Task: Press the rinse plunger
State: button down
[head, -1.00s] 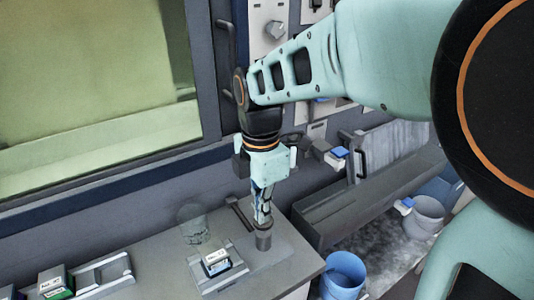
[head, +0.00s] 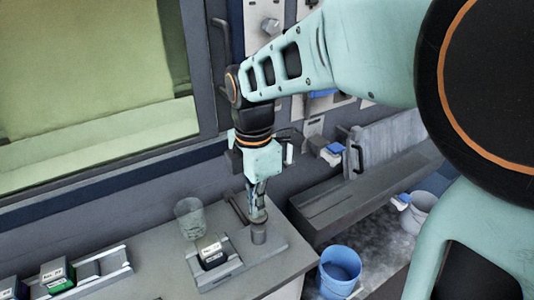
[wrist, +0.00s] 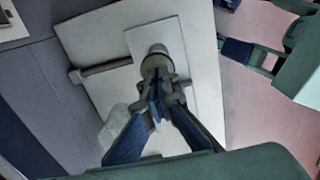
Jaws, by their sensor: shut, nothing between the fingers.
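The rinse plunger (head: 259,235) looks like a short grey cylinder on a flat plate (head: 268,252) at the right end of the counter. My gripper (head: 258,217) points straight down with its fingers shut and empty. In the head view its fingertips are at the top of the plunger; whether they touch it or hang just above is hard to tell. In the wrist view the plunger (wrist: 157,52) shows just beyond the shut fingertips, which hide part of it.
A clear glass (head: 190,217) and a small labelled box (head: 210,250) in a holder stand left of the plunger. More boxes (head: 57,275) sit at the far left. A dark bar (head: 240,211) is behind the plunger. A trough and a blue bucket (head: 339,272) are to the right.

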notch_tip(320, 180, up, 11)
dwell(0.3)
jog(key=shift+w, duration=0.1)
dwell(1.8)
